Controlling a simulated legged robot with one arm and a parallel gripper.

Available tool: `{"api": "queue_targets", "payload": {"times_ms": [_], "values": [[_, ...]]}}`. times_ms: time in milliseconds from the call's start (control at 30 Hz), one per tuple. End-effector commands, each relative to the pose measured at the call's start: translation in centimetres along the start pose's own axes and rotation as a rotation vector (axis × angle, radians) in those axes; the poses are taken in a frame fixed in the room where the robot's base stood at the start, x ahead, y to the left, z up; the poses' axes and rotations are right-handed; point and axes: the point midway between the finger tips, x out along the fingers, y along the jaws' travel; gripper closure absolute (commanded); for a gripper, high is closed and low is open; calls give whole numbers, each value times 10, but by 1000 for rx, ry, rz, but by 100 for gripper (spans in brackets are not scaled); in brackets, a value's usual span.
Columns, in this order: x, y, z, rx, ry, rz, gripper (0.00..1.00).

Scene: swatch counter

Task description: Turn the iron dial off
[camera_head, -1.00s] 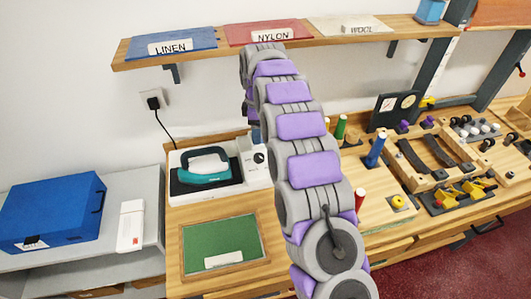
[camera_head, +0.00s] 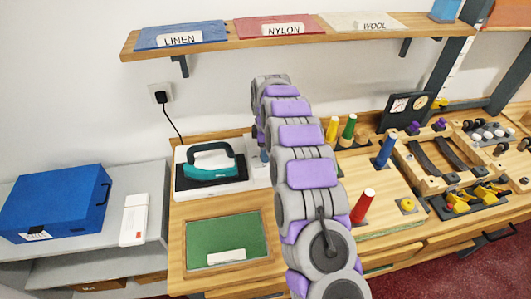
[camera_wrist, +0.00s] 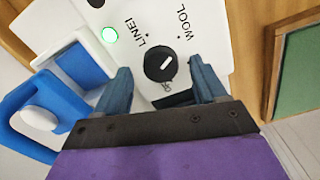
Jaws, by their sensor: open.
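The iron dial (camera_wrist: 160,62) is a round black knob with a white mark on a white panel in the wrist view. The mark slants up and right, roughly toward the WOOL label (camera_wrist: 184,22). A green light (camera_wrist: 109,35) is lit. My gripper (camera_wrist: 163,84) is open, its fingertips apart on either side of the dial's lower edge; contact cannot be told. In the head view my arm hides the dial. The teal iron (camera_head: 210,168) rests on its station.
A blue and white object (camera_wrist: 62,82) stands close beside the left finger in the wrist view. The green framed mat (camera_head: 226,238) lies in front of the iron station. A red peg (camera_head: 362,206) and a blue peg (camera_head: 386,149) stand right of my arm.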

Motion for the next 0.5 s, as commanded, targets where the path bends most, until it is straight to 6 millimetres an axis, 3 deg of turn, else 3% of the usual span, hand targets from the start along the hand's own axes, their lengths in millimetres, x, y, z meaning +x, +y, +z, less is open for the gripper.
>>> {"api": "queue_targets", "payload": {"times_ms": [100, 367, 500], "values": [[11, 0, 0, 0, 0, 0, 29], [13, 0, 0, 0, 0, 1, 29], [13, 0, 0, 0, 0, 0, 40]]}}
